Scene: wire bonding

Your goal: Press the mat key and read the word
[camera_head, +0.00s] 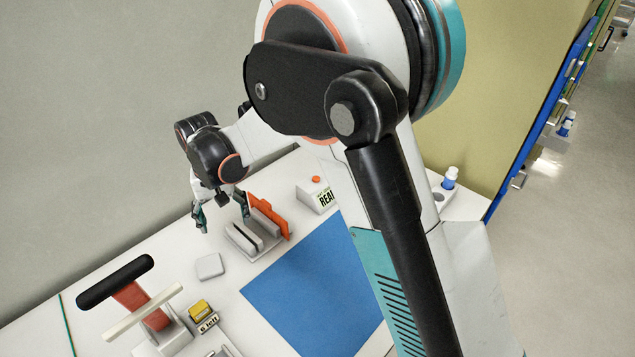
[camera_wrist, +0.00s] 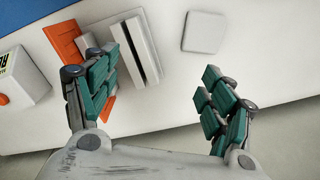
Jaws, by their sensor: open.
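A white box (camera_head: 313,199) with an orange round button (camera_head: 316,179) on top stands at the back of the bench in the head view. Its label shows "REA"; my arm hides the rest, and the small line above is unreadable. In the wrist view the box (camera_wrist: 22,82) is at the left edge, its orange button (camera_wrist: 3,98) cut by the frame. The blue mat (camera_head: 305,290) lies in front of it, partly behind my arm. My gripper (camera_head: 222,212) is open and empty, left of the box; its spread green fingers (camera_wrist: 162,65) also show in the wrist view.
A slotted white holder (camera_head: 240,241) with an orange plate (camera_head: 267,216) lies between my gripper and the box. A white pad (camera_head: 210,266), a black-handled lever (camera_head: 115,282) and a yellow block (camera_head: 199,308) are nearer. A blue-white bottle (camera_head: 449,178) stands right.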

